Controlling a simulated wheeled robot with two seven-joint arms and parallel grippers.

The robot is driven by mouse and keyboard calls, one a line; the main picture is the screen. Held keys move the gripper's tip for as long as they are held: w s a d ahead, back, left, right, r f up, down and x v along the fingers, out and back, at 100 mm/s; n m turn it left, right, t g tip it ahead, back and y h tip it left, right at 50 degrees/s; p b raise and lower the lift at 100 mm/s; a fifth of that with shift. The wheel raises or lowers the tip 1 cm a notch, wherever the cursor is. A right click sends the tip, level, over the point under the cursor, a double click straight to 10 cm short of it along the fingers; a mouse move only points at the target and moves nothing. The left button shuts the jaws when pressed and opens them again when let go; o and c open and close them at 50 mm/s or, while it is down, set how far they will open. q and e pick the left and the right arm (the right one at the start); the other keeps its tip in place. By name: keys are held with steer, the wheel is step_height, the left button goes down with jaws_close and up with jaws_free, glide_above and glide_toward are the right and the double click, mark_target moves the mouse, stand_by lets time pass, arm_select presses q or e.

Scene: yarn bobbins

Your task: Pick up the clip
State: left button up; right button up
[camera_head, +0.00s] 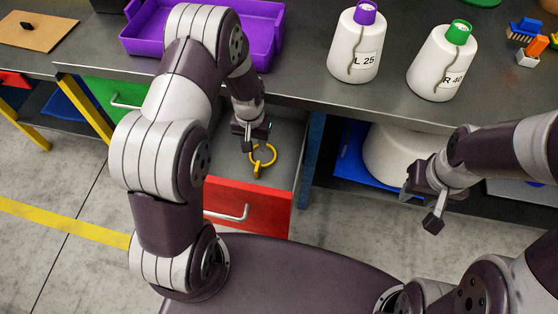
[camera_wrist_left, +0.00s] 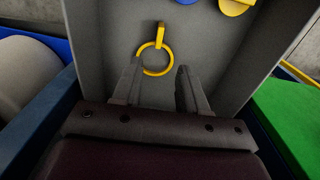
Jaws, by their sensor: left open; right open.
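The clip (camera_head: 258,170) is a yellow ring with a short tab, lying in an open red-fronted drawer (camera_head: 272,208). My left gripper (camera_head: 256,143) reaches down into the drawer, just behind the clip in the head view. In the left wrist view the clip (camera_wrist_left: 160,36) shows ahead of my left gripper (camera_wrist_left: 158,68). Its fingers are open, and the ring's near edge appears between the fingertips. I cannot tell whether they touch it. My right gripper (camera_head: 424,205) is open and empty, out in front of the bench at the right.
A purple tray (camera_head: 270,40) and two white bobbins, L 25 (camera_head: 345,62) and R 40 (camera_head: 428,72), stand on the dark bench. The drawer walls surround my left gripper closely. A blue piece (camera_wrist_left: 186,2) and a yellow piece (camera_wrist_left: 234,7) lie at the drawer's far end.

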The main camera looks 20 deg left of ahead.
mark_target(257, 166)
arm_select(q)
step_height(257, 166, down, 15)
steer(key=b, duration=0.3)
jaws_close()
